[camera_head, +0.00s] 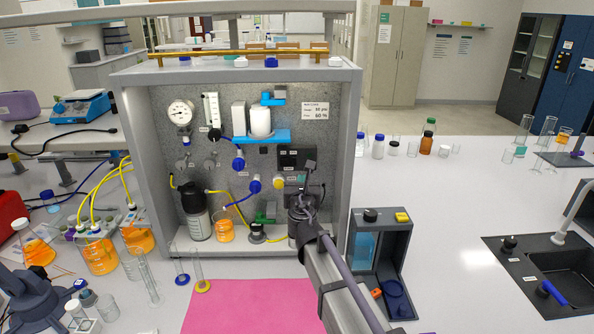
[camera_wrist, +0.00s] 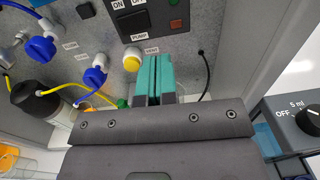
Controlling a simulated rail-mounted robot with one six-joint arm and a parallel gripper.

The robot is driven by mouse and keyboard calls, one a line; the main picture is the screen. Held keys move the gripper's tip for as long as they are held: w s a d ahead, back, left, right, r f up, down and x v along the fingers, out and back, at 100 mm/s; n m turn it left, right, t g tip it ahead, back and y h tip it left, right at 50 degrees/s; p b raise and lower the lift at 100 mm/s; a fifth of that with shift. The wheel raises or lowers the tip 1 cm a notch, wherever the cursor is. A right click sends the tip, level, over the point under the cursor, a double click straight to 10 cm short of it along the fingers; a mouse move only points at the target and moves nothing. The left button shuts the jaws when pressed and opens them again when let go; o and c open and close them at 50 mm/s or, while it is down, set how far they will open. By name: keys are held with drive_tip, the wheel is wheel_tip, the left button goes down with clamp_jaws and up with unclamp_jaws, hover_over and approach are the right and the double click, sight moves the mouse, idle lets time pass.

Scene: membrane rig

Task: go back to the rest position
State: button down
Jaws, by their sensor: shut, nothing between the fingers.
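My gripper (camera_wrist: 155,62) is in front of the membrane rig's grey panel (camera_wrist: 205,45). Its two teal fingers are together, with nothing between them in the wrist view. In that view the fingertips appear just below the pump switch (camera_wrist: 132,20) and right of a yellow knob (camera_wrist: 132,60). I cannot tell whether they touch the panel. In the head view my arm reaches from the lower right into the rig's open frame (camera_head: 349,150), and its end hides part of the lower right of the panel.
A dark dispenser box (camera_head: 398,240) stands close to the right of my arm. Blue valves (camera_head: 238,163), yellow tubing and a dark-capped bottle (camera_head: 196,212) are inside the rig at left. A pink mat (camera_head: 240,310) lies in front. The white bench at right is largely clear before the sink (camera_head: 555,270).

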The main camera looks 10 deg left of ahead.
drive_tip(key=shift+s+d, duration=0.2)
drive_tip(key=shift+s, duration=0.4)
drive_tip(key=shift+s+d, duration=0.15)
drive_tip(key=shift+s, duration=0.45)
drive_tip(key=s+d+f+m+g+h, duration=0.45)
drive_tip(key=d+m, duration=0.35)
drive_tip(key=m, duration=0.4)
drive_tip(key=s+d+f+m+g+h, duration=0.35)
drive_tip(key=d+f+m, duration=0.3)
drive_tip(key=m, duration=0.55)
drive_tip(key=s+d+f+m+g+y, duration=0.2)
drive_tip(key=s+d+m+g, duration=0.1)
drive_tip(key=s, duration=0.3)
drive_tip(key=s+d+f+m+g+y+b, duration=0.1)
drive_tip(key=s+d+f+m+g+y, duration=0.1)
drive_tip(key=s+d+m, duration=0.3)
drive_tip(key=s+d+f+m+g+y+b, duration=0.1)
drive_tip(key=s+d+f+m+g, duration=0.2)
drive_tip(key=s, duration=0.4)
drive_tip(key=shift+s+d+f+m+g+y, duration=0.4)
drive_tip(key=shift+f+m+g, duration=0.2)
drive_tip(key=shift+m+g, duration=0.45)
